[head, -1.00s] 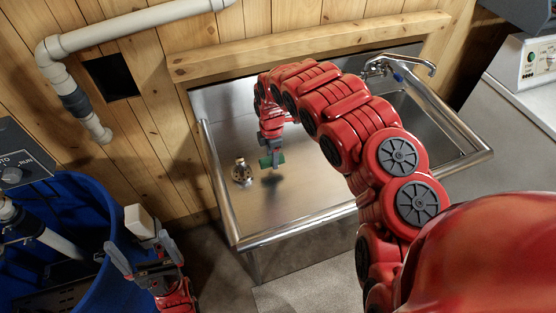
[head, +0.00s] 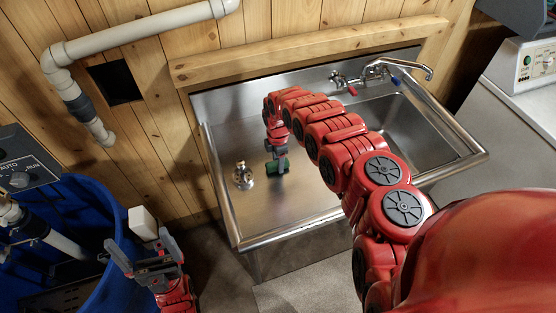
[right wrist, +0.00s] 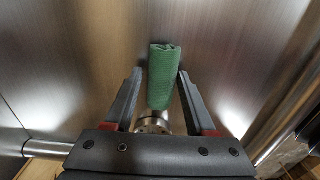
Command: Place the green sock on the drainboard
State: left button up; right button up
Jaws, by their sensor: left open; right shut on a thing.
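The green sock (head: 272,167) is a small rolled bundle over the drainboard (head: 300,205), the flat steel part left of the sink basin. My right gripper (head: 278,172) is shut on it, pointing down. In the right wrist view the sock (right wrist: 163,78) lies between the two fingers (right wrist: 160,74) and sticks out past their tips. It is at or just above the steel; I cannot tell whether it touches. My left gripper (head: 138,246) is open and empty, beside the blue bin, away from the sink.
A small metal fitting (head: 243,176) stands on the drainboard left of the sock; part of it shows behind the sock in the wrist view (right wrist: 152,124). The basin (head: 405,135) and faucet (head: 400,68) are to the right. A blue bin (head: 85,205) stands at the left.

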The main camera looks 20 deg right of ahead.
jog(key=shift+f, duration=0.1)
jog(key=shift+f, duration=0.15)
jog(key=o, duration=1.3)
jog(key=shift+o, duration=0.2)
